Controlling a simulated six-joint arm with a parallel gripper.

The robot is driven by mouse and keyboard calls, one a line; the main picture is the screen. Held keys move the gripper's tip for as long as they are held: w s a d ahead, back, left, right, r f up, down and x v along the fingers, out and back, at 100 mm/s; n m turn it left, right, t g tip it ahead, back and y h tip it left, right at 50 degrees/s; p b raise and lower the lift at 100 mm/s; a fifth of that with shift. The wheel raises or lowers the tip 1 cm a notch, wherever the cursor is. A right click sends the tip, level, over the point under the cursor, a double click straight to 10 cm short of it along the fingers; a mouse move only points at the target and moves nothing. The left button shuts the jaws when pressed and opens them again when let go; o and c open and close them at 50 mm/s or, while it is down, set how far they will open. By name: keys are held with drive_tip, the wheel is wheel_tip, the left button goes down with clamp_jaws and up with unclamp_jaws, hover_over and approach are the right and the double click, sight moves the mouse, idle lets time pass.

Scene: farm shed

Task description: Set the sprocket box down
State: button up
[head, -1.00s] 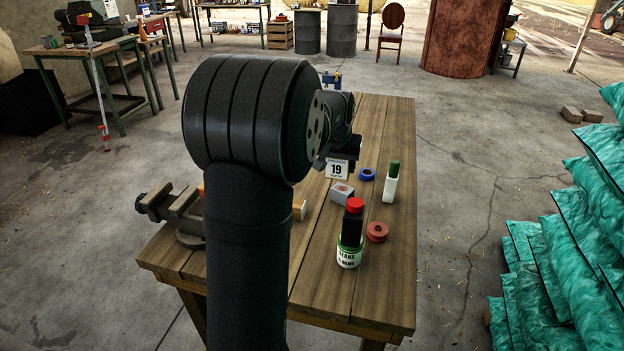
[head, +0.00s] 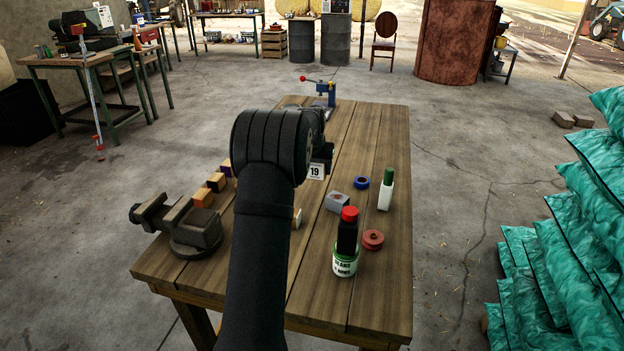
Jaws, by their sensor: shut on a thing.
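A small white-fronted box marked 19 (head: 316,172), which I take to be the sprocket box, shows just under my gripper (head: 320,157) in the head view. The small print above its number is too small to read. My gripper is shut on it, over the middle of the wooden workbench (head: 375,290). My own arm hides most of the gripper and the box's left side. I cannot tell whether the box's underside touches the bench.
Right of the box are a grey box (head: 338,202), blue tape (head: 361,183), a green-capped white bottle (head: 386,190), a red ring (head: 372,240), and a bean can (head: 345,260) with a red-capped dark bottle (head: 348,232) on it. Left are a vise (head: 195,228) and several blocks (head: 203,197).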

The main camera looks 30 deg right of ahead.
sight(312, 187)
drive_tip(key=shift+w+a+f, duration=0.3)
drive_tip(key=shift+w+f, duration=0.2)
drive_tip(key=shift+w, duration=0.35)
drive_tip(key=shift+f, duration=2.05)
drive_tip(key=shift+f, duration=0.15)
drive_tip(key=o, duration=1.1)
drive_tip(key=shift+c, duration=0.2)
drive_tip(key=v, duration=1.2)
